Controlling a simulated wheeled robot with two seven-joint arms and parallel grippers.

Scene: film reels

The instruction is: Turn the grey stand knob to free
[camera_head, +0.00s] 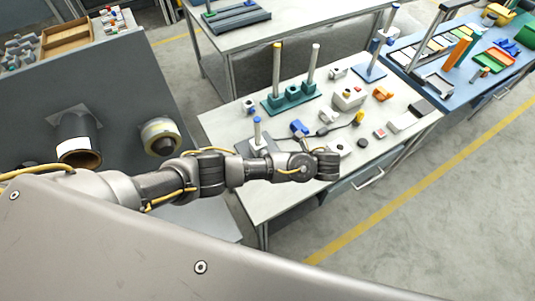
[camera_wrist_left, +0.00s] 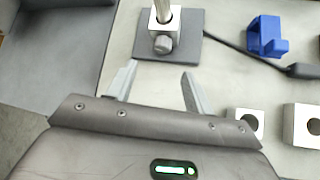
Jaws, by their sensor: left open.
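The grey stand shows in the head view as a dark base plate (camera_head: 243,148) with a pale block and a blue-topped post (camera_head: 257,130), at the workbench's near left. In the left wrist view its plate (camera_wrist_left: 190,22) lies at the top, and the round grey knob (camera_wrist_left: 163,44) sits on the block's near face. The knob is not clear in the head view, and I cannot tell its setting. My left gripper (camera_wrist_left: 158,88) is open and empty, its fingers pointing toward the knob but short of it. The hand (camera_head: 328,165) is over the bench in the head view. My right gripper is out of view.
A blue clip-like part (camera_wrist_left: 266,40) and a dark cable (camera_wrist_left: 298,70) lie right of the stand. Pale blocks with holes (camera_wrist_left: 302,125) are right of my fingers. A green two-post stand (camera_head: 291,98) stands behind. Bare bench surrounds the fingers.

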